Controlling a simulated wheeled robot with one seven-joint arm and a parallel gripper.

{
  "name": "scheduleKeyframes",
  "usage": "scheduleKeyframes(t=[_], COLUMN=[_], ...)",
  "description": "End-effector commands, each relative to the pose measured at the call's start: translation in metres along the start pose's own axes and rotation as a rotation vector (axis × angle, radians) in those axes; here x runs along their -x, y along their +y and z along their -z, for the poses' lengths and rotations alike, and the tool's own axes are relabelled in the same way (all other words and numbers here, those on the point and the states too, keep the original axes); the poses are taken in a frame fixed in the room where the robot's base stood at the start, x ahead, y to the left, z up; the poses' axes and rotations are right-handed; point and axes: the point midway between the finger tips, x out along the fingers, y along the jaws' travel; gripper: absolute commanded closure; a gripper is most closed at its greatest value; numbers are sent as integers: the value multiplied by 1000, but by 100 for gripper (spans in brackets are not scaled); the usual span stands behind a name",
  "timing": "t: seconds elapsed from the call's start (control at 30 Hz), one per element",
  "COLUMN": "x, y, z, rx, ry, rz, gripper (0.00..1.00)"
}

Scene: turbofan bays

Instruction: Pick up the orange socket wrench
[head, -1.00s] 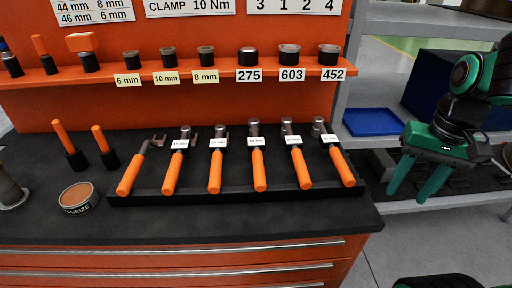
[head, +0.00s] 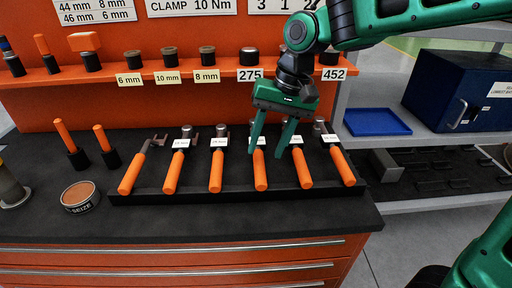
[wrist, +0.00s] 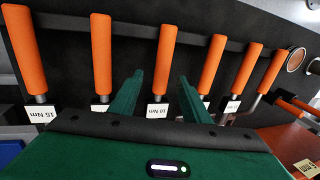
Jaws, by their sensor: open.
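Several orange-handled wrenches lie side by side in a black tray (head: 235,193) on the bench. The leftmost wrench (head: 129,174) shows a forked head; others have metal heads and small white labels. My gripper (head: 266,154) is open and empty above the tray, over the fourth (head: 260,172) and fifth (head: 302,169) wrenches from the left. In the wrist view, one orange handle (wrist: 158,62) shows beyond and between the two green fingers (wrist: 160,77), with a 10 Nm label near it. The leftmost wrench there (wrist: 22,48) is labelled 15 Nm. My fingers hide some wrench heads.
An orange shelf (head: 60,78) with several sockets and labels runs behind the tray. Two upright orange-handled tools (head: 65,137) and a round tin (head: 80,196) stand left of it. A blue tray (head: 375,122) and a blue cabinet (head: 455,92) are on the right shelving.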

Motion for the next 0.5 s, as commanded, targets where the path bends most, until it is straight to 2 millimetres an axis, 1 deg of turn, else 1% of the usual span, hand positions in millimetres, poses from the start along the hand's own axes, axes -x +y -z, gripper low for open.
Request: scheduleKeyframes(t=[0.03,0.1,0.27,0.5], x=[-6,-11,-20,-53], y=[0,1,0,-3], z=[-1,0,0,3], rx=[-1,-1,-1,-1], ry=[-3,-2,-1,-2], rz=[-1,-1,-2,-2], gripper=[57,57,57,57])
